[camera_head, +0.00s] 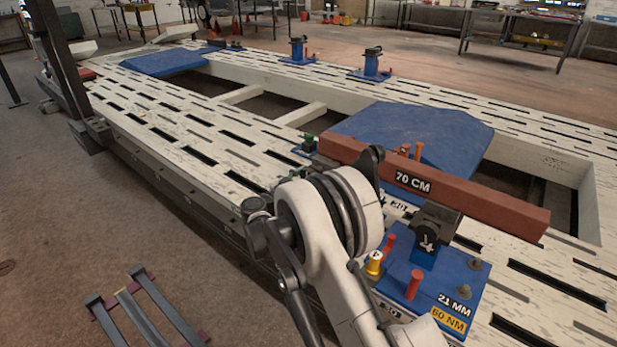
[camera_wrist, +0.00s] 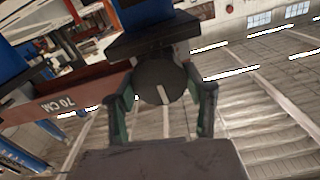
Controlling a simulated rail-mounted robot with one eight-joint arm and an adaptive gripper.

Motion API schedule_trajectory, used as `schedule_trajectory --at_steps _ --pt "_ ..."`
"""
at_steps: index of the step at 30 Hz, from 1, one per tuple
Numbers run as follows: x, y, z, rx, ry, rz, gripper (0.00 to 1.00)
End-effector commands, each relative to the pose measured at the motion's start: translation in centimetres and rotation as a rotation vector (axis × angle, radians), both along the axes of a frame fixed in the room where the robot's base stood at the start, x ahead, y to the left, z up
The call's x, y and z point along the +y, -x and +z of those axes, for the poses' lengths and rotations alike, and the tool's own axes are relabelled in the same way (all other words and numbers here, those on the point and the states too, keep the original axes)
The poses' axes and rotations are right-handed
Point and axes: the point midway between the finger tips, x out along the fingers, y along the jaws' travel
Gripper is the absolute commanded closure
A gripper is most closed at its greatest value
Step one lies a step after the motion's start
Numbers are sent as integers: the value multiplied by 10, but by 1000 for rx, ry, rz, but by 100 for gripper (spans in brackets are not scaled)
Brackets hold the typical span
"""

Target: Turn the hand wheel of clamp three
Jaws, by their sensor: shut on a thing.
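In the wrist view a dark round hand wheel (camera_wrist: 152,84) with a pale mark sits under a dark block (camera_wrist: 150,40) with blue above it. My gripper (camera_wrist: 163,90) is shut on this wheel, one green-and-dark finger on each side. No clamp number is readable there, so I cannot tell from the picture that it is clamp three. In the head view my arm hides the fingers and wheel. A dark clamp block marked 4 (camera_head: 431,236) stands on a blue plate at the right.
A reddish-brown beam marked 70 CM (camera_head: 480,198) lies across the slotted pale bench frame (camera_head: 190,125); it also shows in the wrist view (camera_wrist: 90,98). Red and yellow pegs (camera_head: 414,284) stand beside the marked clamp. Blue clamps (camera_head: 371,66) stand along the far rail.

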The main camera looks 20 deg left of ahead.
Motion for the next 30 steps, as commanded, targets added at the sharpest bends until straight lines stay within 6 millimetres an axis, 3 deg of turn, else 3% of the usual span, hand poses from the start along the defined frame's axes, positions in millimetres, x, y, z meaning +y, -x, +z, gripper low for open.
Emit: schedule_trajectory --at_steps 10,11,15,25,30 --pt "0 0 0 1 3 0 81" --pt "0 0 0 0 3 0 50" --pt "0 0 0 1 2 0 34" --pt "2 4 0 0 1 1 34" --pt "10 25 0 0 1 2 34"
